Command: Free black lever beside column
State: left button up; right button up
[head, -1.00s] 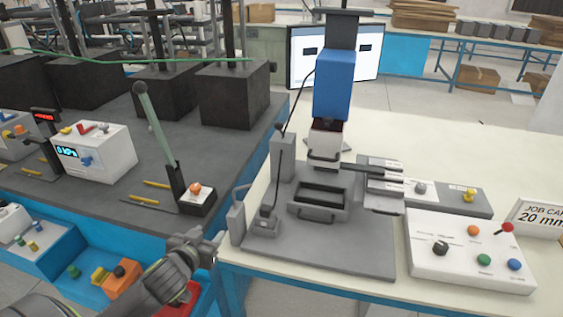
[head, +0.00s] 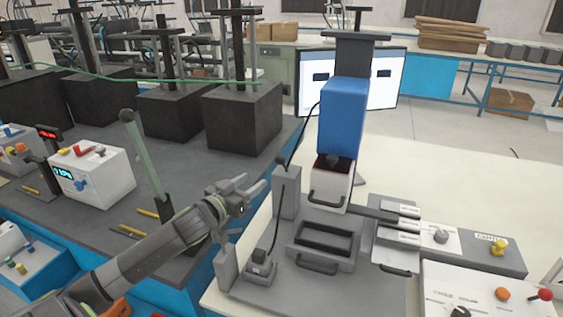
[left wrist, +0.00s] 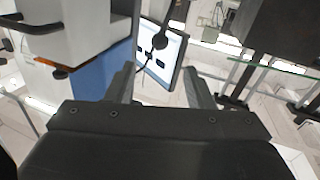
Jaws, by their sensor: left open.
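The black lever (head: 275,222) is a thin dark rod with a round black knob (head: 281,160) on top. It rises from a small grey base block (head: 261,268) and leans beside the upright grey column (head: 289,192). Whether the rod touches the column I cannot tell. My left gripper (head: 256,189) is open and empty, left of the knob and a little lower in the picture. In the left wrist view the black knob (left wrist: 160,41) shows ahead, between the two spread fingers (left wrist: 160,88) and beyond their tips. My right gripper is not in view.
The press with its blue head (head: 341,115) and white block (head: 331,184) stands right of the column. A grey-green lever (head: 146,155) stands left of my gripper. A grey handle (head: 226,262) stands just below it. A control box (head: 480,292) sits at lower right.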

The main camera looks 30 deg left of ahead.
aim_at(278, 163)
pick_arm(q)
jog(key=w, duration=0.4)
jog(key=w+b, duration=0.1)
jog(key=w, duration=0.7)
jog(key=shift+w+d+b, duration=0.25)
jog(key=shift+b, duration=0.1)
jog(key=shift+w, duration=0.75)
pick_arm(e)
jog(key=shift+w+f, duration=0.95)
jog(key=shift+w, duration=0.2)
pick_arm(q)
grip_shut()
